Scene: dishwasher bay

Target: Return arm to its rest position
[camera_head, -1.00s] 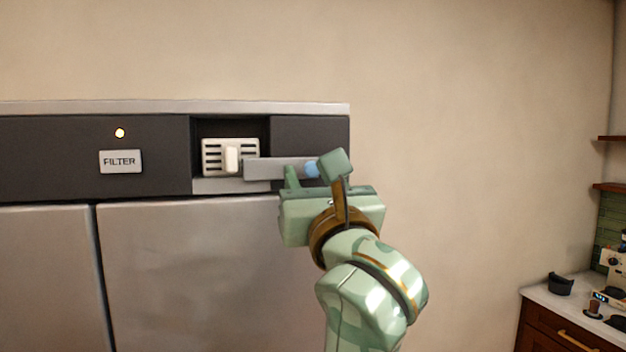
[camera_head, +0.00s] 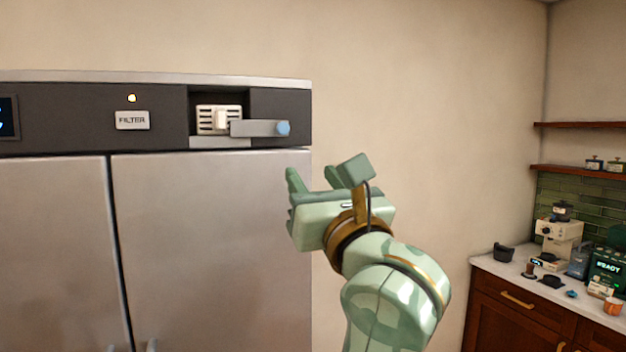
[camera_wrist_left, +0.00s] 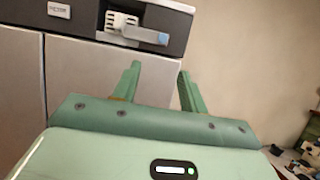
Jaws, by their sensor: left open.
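My left gripper (camera_head: 312,178) is open and empty, in front of the steel cabinet's right edge, below and right of the filter bay. In the left wrist view its two green fingers (camera_wrist_left: 160,72) stand apart with nothing between them. A grey bar with a blue tip (camera_head: 260,128) sticks out to the right across the bay; it is apart from the fingers and also shows in the left wrist view (camera_wrist_left: 142,35). The pale slotted filter (camera_head: 218,119) sits in the dark recess behind the bar. My right gripper is in neither view.
The steel cabinet (camera_head: 215,230) fills the left, with a FILTER label (camera_head: 132,120) and a lit lamp (camera_head: 132,98) on its dark panel. Bare wall (camera_head: 420,100) lies right of it. A counter (camera_head: 487,261) with a coffee machine (camera_head: 559,240) stands at far right.

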